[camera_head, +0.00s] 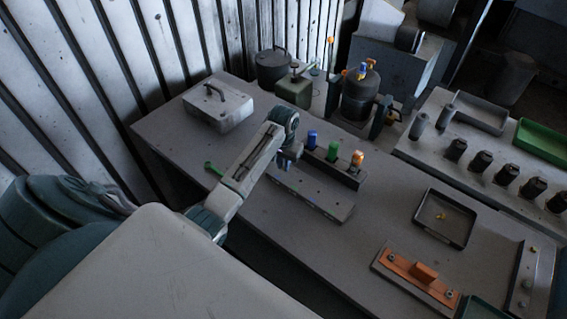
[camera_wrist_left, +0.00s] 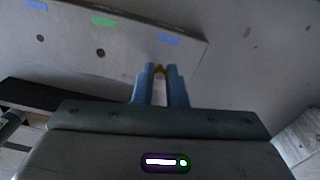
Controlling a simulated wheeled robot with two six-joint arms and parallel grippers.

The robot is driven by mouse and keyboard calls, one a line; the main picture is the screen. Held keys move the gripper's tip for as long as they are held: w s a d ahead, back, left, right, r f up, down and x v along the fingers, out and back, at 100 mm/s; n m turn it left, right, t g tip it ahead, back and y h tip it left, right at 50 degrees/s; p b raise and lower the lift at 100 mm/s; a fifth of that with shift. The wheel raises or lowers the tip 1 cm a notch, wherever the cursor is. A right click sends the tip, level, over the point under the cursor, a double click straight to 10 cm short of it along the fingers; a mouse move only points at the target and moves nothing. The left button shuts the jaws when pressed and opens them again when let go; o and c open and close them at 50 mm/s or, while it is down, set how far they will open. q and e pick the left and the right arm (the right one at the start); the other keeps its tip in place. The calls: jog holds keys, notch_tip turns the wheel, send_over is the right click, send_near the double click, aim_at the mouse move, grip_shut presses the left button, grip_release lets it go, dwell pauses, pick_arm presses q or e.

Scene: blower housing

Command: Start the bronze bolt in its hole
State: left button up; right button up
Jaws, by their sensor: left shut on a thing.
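My left gripper (camera_head: 290,158) is over the near-left side of the bench, above a long grey block (camera_head: 322,204) with small coloured marks. In the left wrist view my left gripper (camera_wrist_left: 160,72) is shut on a small bronze bolt (camera_wrist_left: 160,70), mostly hidden between the blue fingertips. The grey block (camera_wrist_left: 125,50) lies beyond the fingertips there, with dark holes (camera_wrist_left: 100,53) and blue and green marks. The bolt tip and any hole under it are hidden, so I cannot tell whether they touch. My right gripper is not in view.
A dark rack (camera_head: 345,175) with blue, green and orange-topped tools stands just behind the block. A lidded grey box (camera_head: 218,108) is at the back left. A dark tray (camera_head: 444,220) and an orange plate (camera_head: 415,275) lie to the right. Bare bench lies between.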

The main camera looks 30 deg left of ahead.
pick_arm(q)
jog(key=shift+s+f, duration=0.1)
jog(key=shift+f, duration=0.15)
grip_shut()
jog(key=o, duration=1.3)
grip_release()
jog(key=shift+r, duration=4)
